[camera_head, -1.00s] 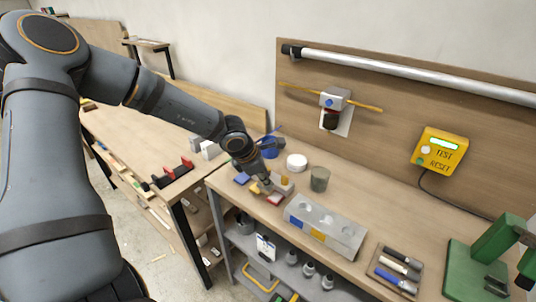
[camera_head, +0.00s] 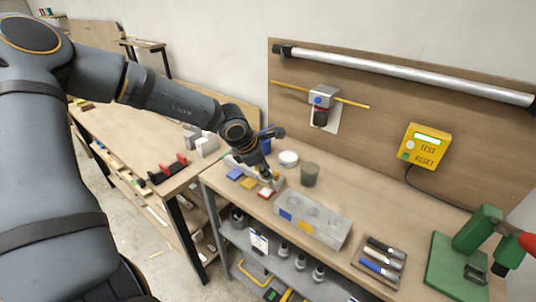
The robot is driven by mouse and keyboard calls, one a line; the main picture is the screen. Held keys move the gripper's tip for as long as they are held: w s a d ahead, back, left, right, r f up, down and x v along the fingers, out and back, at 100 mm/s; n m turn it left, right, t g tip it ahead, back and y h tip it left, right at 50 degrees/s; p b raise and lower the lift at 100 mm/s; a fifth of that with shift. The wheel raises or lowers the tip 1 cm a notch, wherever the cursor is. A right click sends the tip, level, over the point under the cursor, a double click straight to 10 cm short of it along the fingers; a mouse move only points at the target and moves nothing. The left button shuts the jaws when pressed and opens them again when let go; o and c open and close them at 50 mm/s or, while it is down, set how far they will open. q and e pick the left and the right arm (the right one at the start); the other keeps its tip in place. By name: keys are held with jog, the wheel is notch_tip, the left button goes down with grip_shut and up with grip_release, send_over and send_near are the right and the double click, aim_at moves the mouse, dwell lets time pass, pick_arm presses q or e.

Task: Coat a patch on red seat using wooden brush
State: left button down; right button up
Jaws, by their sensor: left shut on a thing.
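The red seat (camera_head: 266,193) is a small red and white pad near the front edge of the workbench. It is the nearest pad in a row with a yellow pad (camera_head: 249,183) and a blue pad (camera_head: 235,174). My left gripper (camera_head: 268,178) points down just behind the red seat. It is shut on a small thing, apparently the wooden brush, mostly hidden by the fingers. I cannot tell whether its tip touches the seat. My right gripper is out of view.
A grey block with round hollows (camera_head: 312,221) lies right of the pads. A grey cup (camera_head: 310,174) and a white round tub (camera_head: 288,158) stand behind. A tool tray (camera_head: 378,262) and green machine (camera_head: 470,250) are further right.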

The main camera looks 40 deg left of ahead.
pick_arm(q)
notch_tip(320, 180, up, 2)
jog(key=shift+a+p, duration=0.1)
jog(key=shift+p, duration=0.25)
jog(key=shift+r, duration=0.4)
notch_tip(320, 180, up, 2)
jog(key=shift+p, duration=0.75)
jog(key=shift+r, duration=0.15)
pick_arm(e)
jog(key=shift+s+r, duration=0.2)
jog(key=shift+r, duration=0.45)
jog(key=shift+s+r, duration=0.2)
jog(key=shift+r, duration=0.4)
